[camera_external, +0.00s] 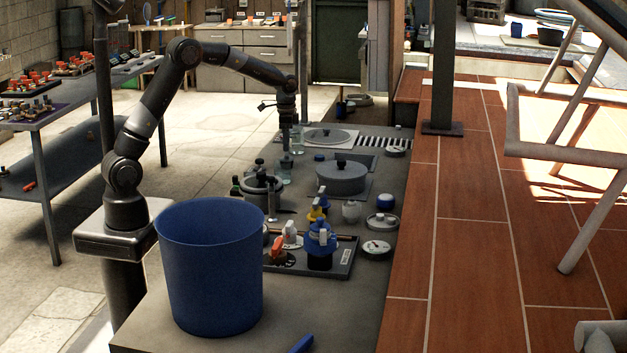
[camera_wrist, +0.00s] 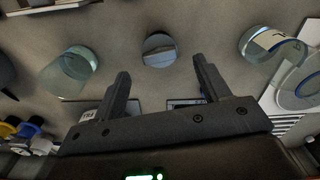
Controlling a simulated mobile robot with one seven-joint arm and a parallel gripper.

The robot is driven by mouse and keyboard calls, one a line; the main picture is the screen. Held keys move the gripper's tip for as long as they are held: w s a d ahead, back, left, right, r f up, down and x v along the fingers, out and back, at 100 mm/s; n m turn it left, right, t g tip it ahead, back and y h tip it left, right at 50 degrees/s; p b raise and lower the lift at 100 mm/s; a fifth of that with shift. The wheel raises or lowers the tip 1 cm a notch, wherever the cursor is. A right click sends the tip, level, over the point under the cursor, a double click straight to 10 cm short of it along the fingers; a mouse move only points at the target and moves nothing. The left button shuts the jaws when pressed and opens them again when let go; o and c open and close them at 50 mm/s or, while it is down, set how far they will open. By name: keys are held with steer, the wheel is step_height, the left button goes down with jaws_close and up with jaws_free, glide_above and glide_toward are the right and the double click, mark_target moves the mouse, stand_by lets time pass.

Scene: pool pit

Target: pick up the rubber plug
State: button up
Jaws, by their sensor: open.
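A small round disc (camera_wrist: 159,50) with a shiny grey top lies on the grey worktop in the wrist view, just beyond and between my fingertips. It may be the rubber plug, but I cannot be sure. My gripper (camera_wrist: 160,66) is open, with nothing between its two dark fingers. In the external view my gripper (camera_external: 290,144) points down over the far part of the worktop (camera_external: 400,185). I cannot make out the disc in that view.
Clear glass jars stand left (camera_wrist: 70,72) and right (camera_wrist: 272,46) of the disc. In the external view a grey lidded pot (camera_external: 341,179), a dark pot (camera_external: 258,186) and several valves crowd the worktop nearer the camera. A blue bucket (camera_external: 210,270) stands in front.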

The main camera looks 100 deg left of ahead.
mark_target(287, 154)
steer(key=shift+f, duration=3.1)
steer(key=shift+c, duration=0.4)
steer(key=c, duration=0.9)
